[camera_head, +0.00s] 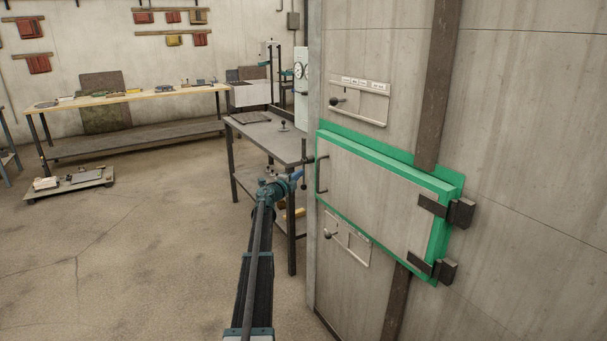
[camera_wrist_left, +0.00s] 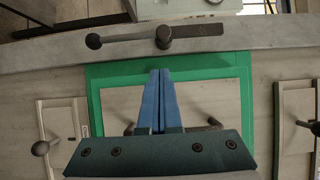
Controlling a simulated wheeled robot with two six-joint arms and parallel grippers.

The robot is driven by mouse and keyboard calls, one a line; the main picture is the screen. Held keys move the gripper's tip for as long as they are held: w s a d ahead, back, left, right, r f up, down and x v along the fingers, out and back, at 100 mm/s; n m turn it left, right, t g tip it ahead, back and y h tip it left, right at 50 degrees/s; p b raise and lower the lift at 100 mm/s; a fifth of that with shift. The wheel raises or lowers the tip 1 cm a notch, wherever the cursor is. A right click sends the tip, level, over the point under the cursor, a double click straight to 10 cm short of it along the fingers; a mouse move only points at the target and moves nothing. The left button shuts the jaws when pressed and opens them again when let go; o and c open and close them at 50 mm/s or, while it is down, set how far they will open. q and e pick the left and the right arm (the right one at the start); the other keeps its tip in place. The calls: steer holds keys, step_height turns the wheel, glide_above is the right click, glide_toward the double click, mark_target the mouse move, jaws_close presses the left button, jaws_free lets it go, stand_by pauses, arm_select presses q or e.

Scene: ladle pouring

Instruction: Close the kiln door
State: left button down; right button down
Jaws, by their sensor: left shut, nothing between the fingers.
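The kiln door (camera_head: 375,190) is a pale panel with green edging, hinged on its right side by dark hinges (camera_head: 455,212). It lies in or very near its green frame (camera_head: 400,158); I cannot tell whether a small gap is left. A dark bar handle (camera_head: 321,174) is at its left side. My left gripper (camera_head: 297,176) is shut and empty, just left of the handle. In the left wrist view, its blue fingers (camera_wrist_left: 160,76) point over the door's green edge, and the gripper body partly hides the handle (camera_wrist_left: 213,123). A dark latch lever (camera_head: 306,158) is beside the door edge. My right gripper is out of view.
Small panels with knobs sit above (camera_head: 358,100) and below (camera_head: 346,240) the door on the kiln wall. A dark metal table (camera_head: 265,135) stands close behind my left gripper. A wooden workbench (camera_head: 130,96) is farther back.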

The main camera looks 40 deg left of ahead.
arm_select(q)
steer(key=s+a, duration=0.3)
steer(key=s, duration=0.4)
steer(key=shift+s, duration=0.4)
steer(key=shift+d, duration=0.1)
